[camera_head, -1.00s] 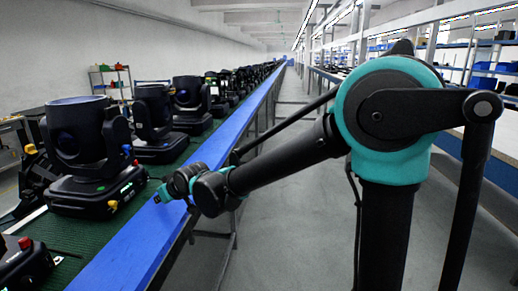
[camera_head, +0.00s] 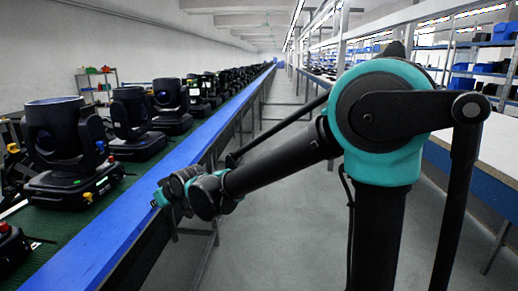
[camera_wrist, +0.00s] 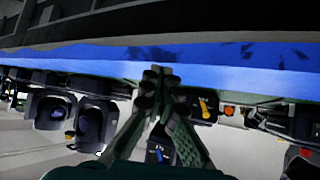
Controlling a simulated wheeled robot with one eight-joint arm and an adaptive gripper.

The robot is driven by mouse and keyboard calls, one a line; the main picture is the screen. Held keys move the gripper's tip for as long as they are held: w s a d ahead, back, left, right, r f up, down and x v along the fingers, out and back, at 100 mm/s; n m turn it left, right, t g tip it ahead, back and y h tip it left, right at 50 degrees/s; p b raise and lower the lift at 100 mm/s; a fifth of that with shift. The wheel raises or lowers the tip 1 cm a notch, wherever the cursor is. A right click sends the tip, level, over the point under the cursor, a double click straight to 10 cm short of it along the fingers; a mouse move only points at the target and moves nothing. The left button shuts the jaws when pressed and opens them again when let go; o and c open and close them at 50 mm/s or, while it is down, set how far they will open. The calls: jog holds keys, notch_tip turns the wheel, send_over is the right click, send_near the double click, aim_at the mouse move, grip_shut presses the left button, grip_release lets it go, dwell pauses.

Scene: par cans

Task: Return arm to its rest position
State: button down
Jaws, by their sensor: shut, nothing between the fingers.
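My gripper (camera_head: 158,200) is at the end of my arm, low beside the blue edge rail (camera_head: 112,231) of the conveyor on the left in the head view. In the wrist view my gripper (camera_wrist: 153,78) has its fingers together with nothing between them. The blue rail (camera_wrist: 215,76) crosses behind the fingertips there. Whether the fingertips touch the rail I cannot tell. My arm stretches from the right toward the rail, bent at the teal joint.
Black stage lights (camera_head: 70,150) stand in a long row on the green conveyor belt (camera_head: 58,220). A workbench (camera_head: 478,150) and shelves with blue bins (camera_head: 478,70) are on the right. The grey aisle floor (camera_head: 275,235) between them is open.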

jog(key=w+d+f+m+h, duration=0.1)
jog(key=d+f+m+h, duration=0.25)
jog(key=d, duration=1.25)
jog(key=w+d+f+m+h, duration=0.15)
jog(key=d+f, duration=0.25)
jog(key=d, duration=1.1)
jog(key=s+d+f+m+g+h, duration=0.1)
jog(key=s+d+f+m, duration=0.2)
jog(key=s+d, duration=0.4)
jog(key=s+d+f+m+g+h, duration=0.1)
jog(key=s+d+f, duration=0.5)
jog(key=d, duration=0.8)
jog(key=s+m+h, duration=0.1)
jog(key=s, duration=0.1)
jog(key=shift+s+d+f+m, duration=0.15)
jog(key=shift+s+d+m, duration=0.15)
jog(key=shift+m, duration=0.1)
